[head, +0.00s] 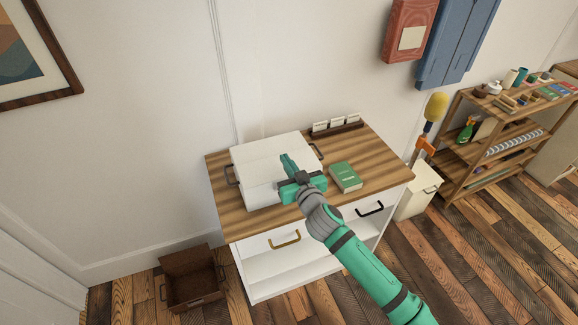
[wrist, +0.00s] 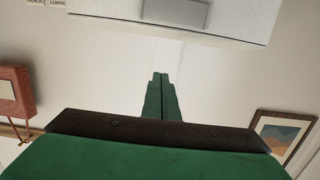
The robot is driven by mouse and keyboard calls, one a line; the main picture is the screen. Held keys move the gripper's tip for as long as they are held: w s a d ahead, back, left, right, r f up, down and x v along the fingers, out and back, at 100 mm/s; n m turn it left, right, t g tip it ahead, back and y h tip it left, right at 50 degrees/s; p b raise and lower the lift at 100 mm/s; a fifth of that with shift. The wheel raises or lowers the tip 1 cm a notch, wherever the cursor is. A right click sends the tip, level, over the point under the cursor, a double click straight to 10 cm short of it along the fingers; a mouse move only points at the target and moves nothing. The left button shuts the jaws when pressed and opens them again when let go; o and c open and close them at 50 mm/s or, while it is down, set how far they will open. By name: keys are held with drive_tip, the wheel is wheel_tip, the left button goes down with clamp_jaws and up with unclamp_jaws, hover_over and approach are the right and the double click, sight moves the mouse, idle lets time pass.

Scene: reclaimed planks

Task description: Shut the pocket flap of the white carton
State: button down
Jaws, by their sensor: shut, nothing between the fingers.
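The white carton (head: 268,153) sits on the wooden top of a white cabinet, with a dark handle at each side. Its upper face looks broad and pale, with a fold line across it. I cannot tell from the head view which panel is the pocket flap or how far it stands open. My green gripper (head: 287,160) is over the carton's right part, its fingers shut and empty. The gripper and wrist hide part of the carton's front right. In the wrist view the shut fingers (wrist: 161,78) point at a pale surface; a white panel with a grey patch (wrist: 178,13) shows at the top.
A green book (head: 345,177) lies right of the carton on the wooden top (head: 225,205). A dark card holder (head: 337,130) stands behind. Below are drawer handles and an open brown crate (head: 192,280) on the floor. A red box (head: 409,30) hangs on the wall.

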hover_over(280, 164)
drive_tip(key=s, duration=0.1)
drive_tip(key=shift+f, duration=0.3)
drive_tip(key=f, duration=0.3)
drive_tip(key=shift+w, duration=0.4)
drive_tip(key=shift+w+f, duration=0.1)
drive_tip(key=shift+f, duration=0.45)
